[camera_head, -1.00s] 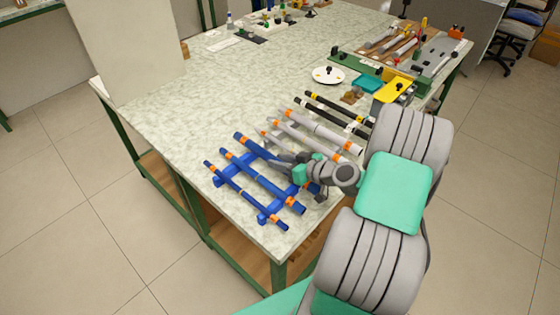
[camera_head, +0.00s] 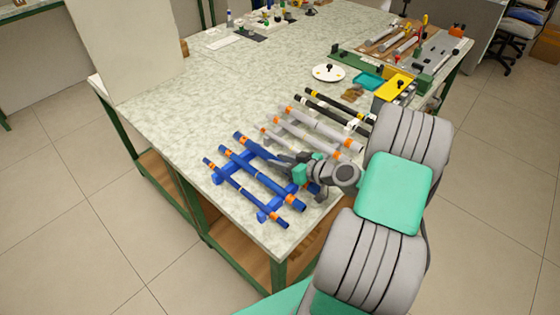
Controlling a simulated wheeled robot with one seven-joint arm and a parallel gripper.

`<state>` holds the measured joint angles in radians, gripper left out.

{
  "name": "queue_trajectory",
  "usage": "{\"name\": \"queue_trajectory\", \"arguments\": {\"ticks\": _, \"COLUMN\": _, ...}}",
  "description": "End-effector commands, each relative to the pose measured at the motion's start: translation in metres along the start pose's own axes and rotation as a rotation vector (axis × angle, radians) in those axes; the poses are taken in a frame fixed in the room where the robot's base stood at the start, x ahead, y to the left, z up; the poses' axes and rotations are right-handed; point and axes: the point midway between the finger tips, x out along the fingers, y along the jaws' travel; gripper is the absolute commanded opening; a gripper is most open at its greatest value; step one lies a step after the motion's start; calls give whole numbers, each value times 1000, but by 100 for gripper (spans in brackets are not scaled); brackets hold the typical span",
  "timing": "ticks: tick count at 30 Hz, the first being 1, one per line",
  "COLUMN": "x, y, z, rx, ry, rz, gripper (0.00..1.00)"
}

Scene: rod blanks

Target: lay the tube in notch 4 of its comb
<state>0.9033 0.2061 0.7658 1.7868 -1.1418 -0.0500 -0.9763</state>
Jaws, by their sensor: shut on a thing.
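A blue comb of two rails (camera_head: 217,178) lies at the near end of the table. Two blue tubes with orange bands, an outer one (camera_head: 236,183) and a middle one (camera_head: 262,178), lie across it side by side. A third blue tube (camera_head: 250,145) lies at their right, running the same way. My gripper (camera_head: 285,167) is at this third tube and shut on it, as far as I can tell. The gripper and wrist hide its middle and part of its near end. I cannot tell whether it rests in a notch or sits just above the comb.
Grey tubes (camera_head: 318,127) with orange bands lie close to the right of my gripper, then black tubes (camera_head: 335,106). A white plate (camera_head: 328,73), teal tray (camera_head: 368,81) and yellow block (camera_head: 394,87) stand beyond. The table (camera_head: 190,115) left of the comb is clear.

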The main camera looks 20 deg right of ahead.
Motion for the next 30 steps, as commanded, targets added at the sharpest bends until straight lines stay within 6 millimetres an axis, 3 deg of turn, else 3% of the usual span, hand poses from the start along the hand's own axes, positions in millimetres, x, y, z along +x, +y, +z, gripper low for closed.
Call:
{"name": "queue_trajectory", "arguments": {"ticks": 2, "x": 1, "y": 0, "z": 2, "rx": 0, "ry": 0, "rz": 0, "gripper": 4}}
{"name": "queue_trajectory", "arguments": {"ticks": 3, "x": 0, "y": 0, "z": 1, "rx": 0, "ry": 0, "rz": 0, "gripper": 34}}
{"name": "queue_trajectory", "arguments": {"ticks": 11, "x": 0, "y": 0, "z": 1, "rx": 0, "ry": 0, "rz": 0, "gripper": 55}}
{"name": "queue_trajectory", "arguments": {"ticks": 20, "x": -3, "y": 1, "z": 1, "rx": 0, "ry": 0, "rz": 2, "gripper": 56}}
{"name": "queue_trajectory", "arguments": {"ticks": 30, "x": -64, "y": 2, "z": 2, "rx": 1, "ry": 1, "rz": 5, "gripper": 56}}
